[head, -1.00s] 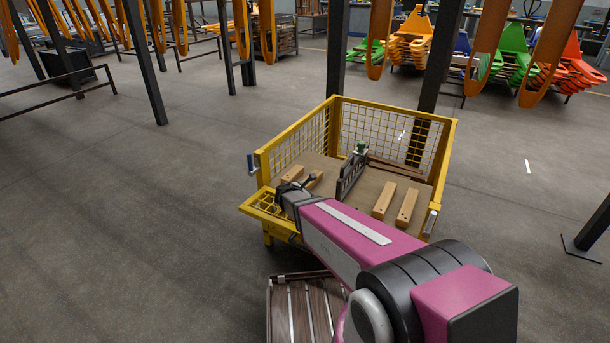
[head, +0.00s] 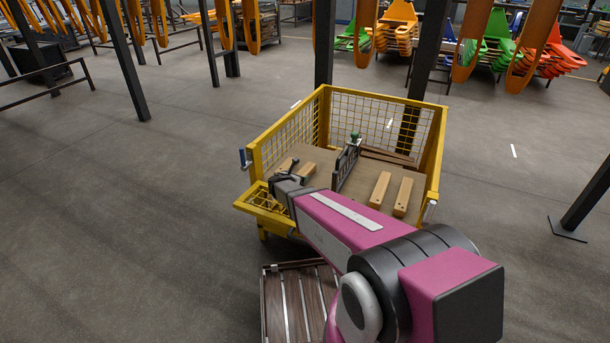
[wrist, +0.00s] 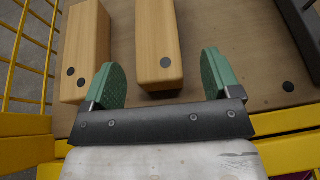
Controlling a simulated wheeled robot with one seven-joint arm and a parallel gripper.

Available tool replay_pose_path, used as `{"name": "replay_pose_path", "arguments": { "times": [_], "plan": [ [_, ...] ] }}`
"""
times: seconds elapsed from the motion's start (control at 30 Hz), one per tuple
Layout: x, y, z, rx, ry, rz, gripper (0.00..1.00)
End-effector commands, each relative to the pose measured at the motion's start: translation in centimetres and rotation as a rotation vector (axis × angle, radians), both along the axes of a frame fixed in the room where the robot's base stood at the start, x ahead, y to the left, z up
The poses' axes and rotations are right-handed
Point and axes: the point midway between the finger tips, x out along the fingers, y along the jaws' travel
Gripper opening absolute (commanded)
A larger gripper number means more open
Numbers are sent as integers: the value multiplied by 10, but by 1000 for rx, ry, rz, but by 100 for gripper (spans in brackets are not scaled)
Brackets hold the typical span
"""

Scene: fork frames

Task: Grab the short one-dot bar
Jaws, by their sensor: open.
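A wooden bar with one dark dot on its near end (wrist: 158,40) lies on the crate floor in the wrist view, right of a second bar (wrist: 85,45) with two dots. In the head view my gripper (head: 289,170) is at the crate's left part, beside a partly hidden bar (head: 306,171).
The yellow mesh crate (head: 437,150) has a dark divider (head: 346,164) across its middle. Two bars (head: 379,189) and (head: 403,197) lie right of it. Yellow mesh (wrist: 30,45) stands close on the left in the wrist view. A slatted wooden pallet (head: 290,300) is in front.

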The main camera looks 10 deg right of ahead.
Motion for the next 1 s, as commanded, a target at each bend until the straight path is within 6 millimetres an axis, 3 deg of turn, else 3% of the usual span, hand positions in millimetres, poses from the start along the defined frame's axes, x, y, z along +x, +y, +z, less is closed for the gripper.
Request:
{"name": "replay_pose_path", "arguments": {
  "times": [0.3,0.57,0.73,0.77,1.0],
  "plan": [
    [35,-22,-14,0,0,-1,83],
    [36,-24,-15,0,0,-1,83],
    [36,-24,-15,0,0,-1,31],
    [36,-24,-15,0,0,-1,26],
    [36,-24,-14,0,0,-1,26]
  ]
}}
